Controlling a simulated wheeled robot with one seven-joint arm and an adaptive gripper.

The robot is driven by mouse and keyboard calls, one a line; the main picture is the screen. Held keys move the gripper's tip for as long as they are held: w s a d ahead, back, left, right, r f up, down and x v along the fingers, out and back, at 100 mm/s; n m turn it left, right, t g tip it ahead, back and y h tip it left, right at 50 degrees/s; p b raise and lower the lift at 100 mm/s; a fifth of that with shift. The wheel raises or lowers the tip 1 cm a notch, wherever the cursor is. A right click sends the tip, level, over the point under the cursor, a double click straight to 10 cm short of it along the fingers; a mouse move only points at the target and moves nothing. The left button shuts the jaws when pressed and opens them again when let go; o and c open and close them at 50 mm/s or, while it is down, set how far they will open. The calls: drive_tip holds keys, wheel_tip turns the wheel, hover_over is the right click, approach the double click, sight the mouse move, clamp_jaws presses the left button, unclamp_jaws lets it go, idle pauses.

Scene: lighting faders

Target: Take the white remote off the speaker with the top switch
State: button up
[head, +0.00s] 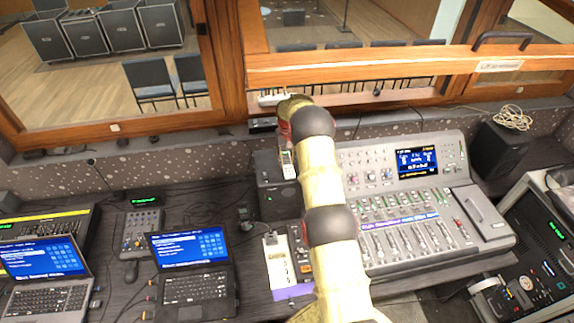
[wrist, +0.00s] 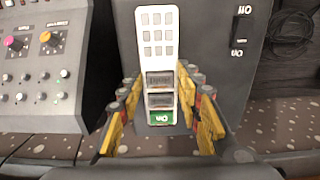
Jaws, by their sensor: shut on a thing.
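The white remote (wrist: 157,45) lies between the two yellow fingers of my gripper (wrist: 158,88) in the wrist view. It has grey buttons, two dark rockers and a green end with lettering. The gripper is shut on it. Behind it is the dark speaker (wrist: 212,60), with a black switch (wrist: 238,35) and lettering beside the remote. In the head view the remote (head: 288,164) shows at the black speaker (head: 275,203), left of the mixer. My arm hides part of the speaker's right side. I cannot tell whether the remote still touches the speaker.
The mixing console (head: 405,205) is right of the speaker. A laptop (head: 192,265) and a small mixer (head: 142,232) are to its left. A white panel with buttons (head: 279,262) is in front. The wooden window frame (head: 400,68) runs behind.

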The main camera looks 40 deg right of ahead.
drive_tip(key=c, duration=0.6)
